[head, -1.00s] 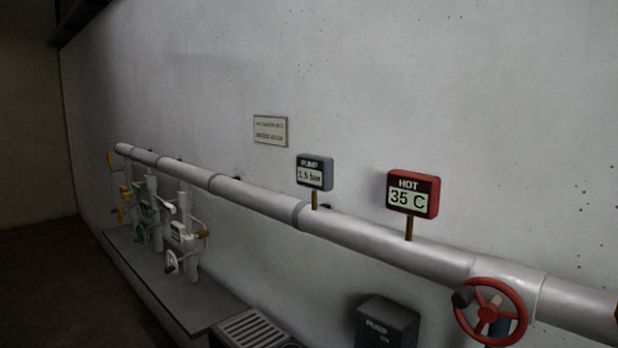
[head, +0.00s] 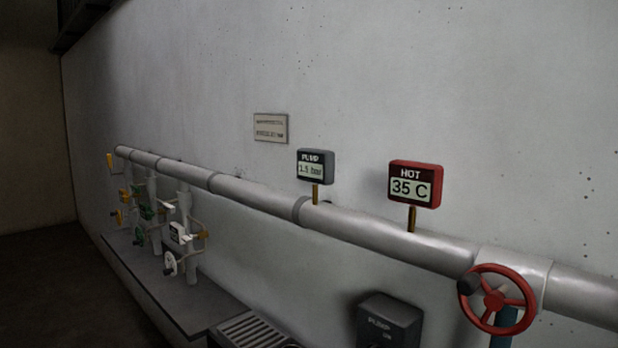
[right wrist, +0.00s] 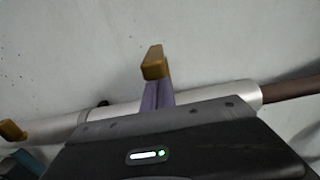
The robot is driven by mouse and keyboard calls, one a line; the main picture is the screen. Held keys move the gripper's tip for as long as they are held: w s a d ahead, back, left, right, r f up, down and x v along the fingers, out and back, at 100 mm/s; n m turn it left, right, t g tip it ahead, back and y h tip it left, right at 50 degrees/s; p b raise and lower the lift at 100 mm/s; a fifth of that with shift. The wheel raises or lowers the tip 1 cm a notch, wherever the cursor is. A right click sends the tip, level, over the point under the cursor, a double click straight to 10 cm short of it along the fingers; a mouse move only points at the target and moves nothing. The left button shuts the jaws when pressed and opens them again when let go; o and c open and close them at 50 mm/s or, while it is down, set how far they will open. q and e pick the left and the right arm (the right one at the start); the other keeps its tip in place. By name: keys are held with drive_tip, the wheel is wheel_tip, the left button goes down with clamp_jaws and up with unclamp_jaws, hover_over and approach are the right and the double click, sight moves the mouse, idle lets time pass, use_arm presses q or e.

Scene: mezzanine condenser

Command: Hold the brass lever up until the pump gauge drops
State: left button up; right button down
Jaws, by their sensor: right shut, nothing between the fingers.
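The pump gauge (head: 315,167) is a grey box on a short brass stem above the pipe in the head view, and it reads about 1.5 bar. My right gripper (right wrist: 156,82) is shut and empty in the right wrist view, pointing up in front of the pipe. A brass-coloured block (right wrist: 154,61) shows at the end of its purple fingers. I cannot tell whether it is the lever or part of the fingertips. A second brass-coloured piece (right wrist: 12,130) is at the left edge. No brass lever is clear in the head view. My left gripper is not in view.
A grey pipe (head: 260,196) runs along the wall. It carries a red gauge (head: 415,184) reading HOT 35 C and a red handwheel (head: 497,299). A dark PUMP box (head: 389,323) sits below. Several small valves stand on a ledge (head: 185,300) at left.

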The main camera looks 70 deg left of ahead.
drive_tip(key=shift+f+b, duration=1.15)
drive_tip(key=shift+f, duration=0.4)
drive_tip(key=b+v, duration=0.1)
drive_tip(key=v, duration=0.9)
drive_tip(key=shift+b, duration=0.4)
